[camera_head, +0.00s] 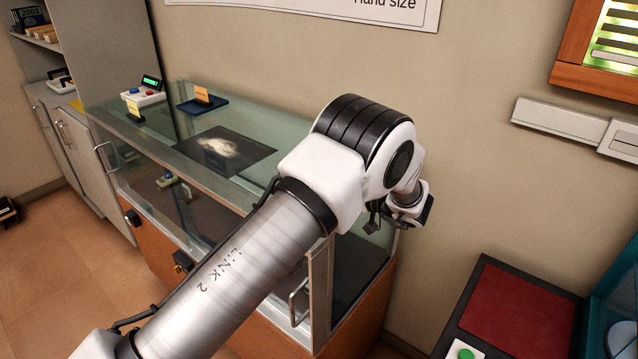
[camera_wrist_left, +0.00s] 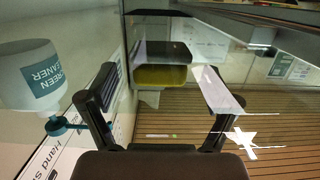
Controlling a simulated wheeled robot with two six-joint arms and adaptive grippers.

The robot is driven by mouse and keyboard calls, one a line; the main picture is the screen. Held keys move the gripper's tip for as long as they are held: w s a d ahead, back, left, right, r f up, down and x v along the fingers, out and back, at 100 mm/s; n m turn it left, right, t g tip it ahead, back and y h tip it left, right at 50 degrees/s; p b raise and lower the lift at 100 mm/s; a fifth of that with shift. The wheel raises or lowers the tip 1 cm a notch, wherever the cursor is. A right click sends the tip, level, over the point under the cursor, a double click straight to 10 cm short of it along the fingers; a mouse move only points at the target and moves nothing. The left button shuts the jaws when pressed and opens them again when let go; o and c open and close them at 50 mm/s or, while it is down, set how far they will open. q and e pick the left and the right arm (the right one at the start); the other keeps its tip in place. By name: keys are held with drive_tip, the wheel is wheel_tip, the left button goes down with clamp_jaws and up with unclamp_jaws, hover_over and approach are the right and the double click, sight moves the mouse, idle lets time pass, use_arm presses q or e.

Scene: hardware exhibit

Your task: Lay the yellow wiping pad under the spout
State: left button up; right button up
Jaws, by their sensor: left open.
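My left gripper (camera_head: 396,217) hangs at the far right end of the glass case in the head view, partly hidden by its own wrist. In the left wrist view my left gripper (camera_wrist_left: 168,92) is open, with nothing between its fingers. A yellow pad-like block (camera_wrist_left: 160,77) with a dark part along one side shows ahead, between the fingers in the picture and apart from them. A white bottle labelled as screen cleaner (camera_wrist_left: 35,75), with a teal spout (camera_wrist_left: 57,125), is left of the fingers. The head view does not show the pad or bottle clearly. My right gripper is not in view.
The glass display case (camera_head: 185,110) carries a dark picture mat (camera_head: 225,150), a blue tray (camera_head: 203,104) and a white button box (camera_head: 143,96). A red-topped dark stand (camera_head: 520,310) is at the lower right. The wall is close behind the case.

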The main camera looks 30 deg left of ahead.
use_arm(q)
drive_tip(key=d+r+b, duration=0.1)
drive_tip(key=d+b, duration=0.1)
drive_tip(key=d, duration=0.7)
drive_tip(key=shift+s+d+r, duration=0.25)
drive_tip(key=shift+s+d, duration=0.1)
drive_tip(key=shift+d, duration=0.05)
drive_tip(key=shift+d, duration=0.1)
